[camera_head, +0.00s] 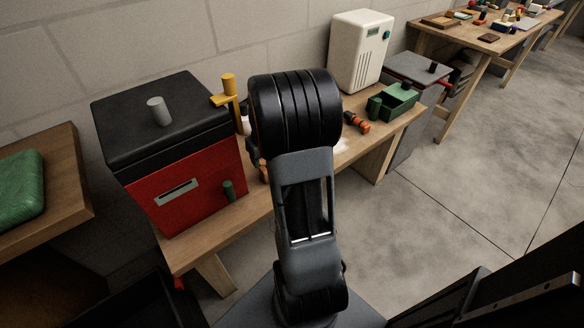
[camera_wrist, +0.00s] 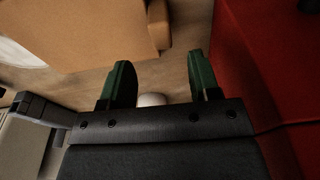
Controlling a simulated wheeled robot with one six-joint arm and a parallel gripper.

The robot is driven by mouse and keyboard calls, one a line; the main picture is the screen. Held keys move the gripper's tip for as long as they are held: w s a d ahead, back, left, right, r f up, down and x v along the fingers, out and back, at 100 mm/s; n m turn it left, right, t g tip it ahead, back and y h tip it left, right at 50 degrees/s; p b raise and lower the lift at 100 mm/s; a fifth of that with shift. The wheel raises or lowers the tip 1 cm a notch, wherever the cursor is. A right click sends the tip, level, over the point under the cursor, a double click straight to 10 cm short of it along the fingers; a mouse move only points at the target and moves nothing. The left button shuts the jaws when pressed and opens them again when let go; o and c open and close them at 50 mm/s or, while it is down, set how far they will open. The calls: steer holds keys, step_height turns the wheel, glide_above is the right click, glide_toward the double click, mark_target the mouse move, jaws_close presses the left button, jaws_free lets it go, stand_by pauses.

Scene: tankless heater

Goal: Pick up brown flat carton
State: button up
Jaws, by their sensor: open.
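A flat tan-brown surface (camera_wrist: 85,35) fills the upper left of the wrist view; it looks like the brown flat carton, but only part of it shows. I cannot make out the carton in the head view, where my arm covers the middle of the bench. My gripper (camera_wrist: 158,62) is open, its two green fingers apart with nothing held between the tips. The tips point toward bare wood just below the carton's lower right edge. In the head view my gripper is hidden behind my arm.
A red box with a black lid (camera_head: 150,105) stands left of my arm; its red side (camera_wrist: 265,70) is close right of the fingers. A yellow fitting (camera_head: 229,88), an orange-brown item (camera_head: 357,122), a green tray (camera_head: 398,100) and a white unit (camera_head: 358,50) are on the bench.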

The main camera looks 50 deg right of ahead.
steer(key=shift+w+f+b, duration=0.2)
steer(key=shift+f+b, duration=0.25)
steer(key=shift+f, duration=1.35)
steer(key=shift+w+f+b, duration=0.2)
steer(key=shift+f+b, duration=0.2)
steer(key=shift+f, duration=1.35)
steer(key=shift+r, duration=0.1)
jaws_close()
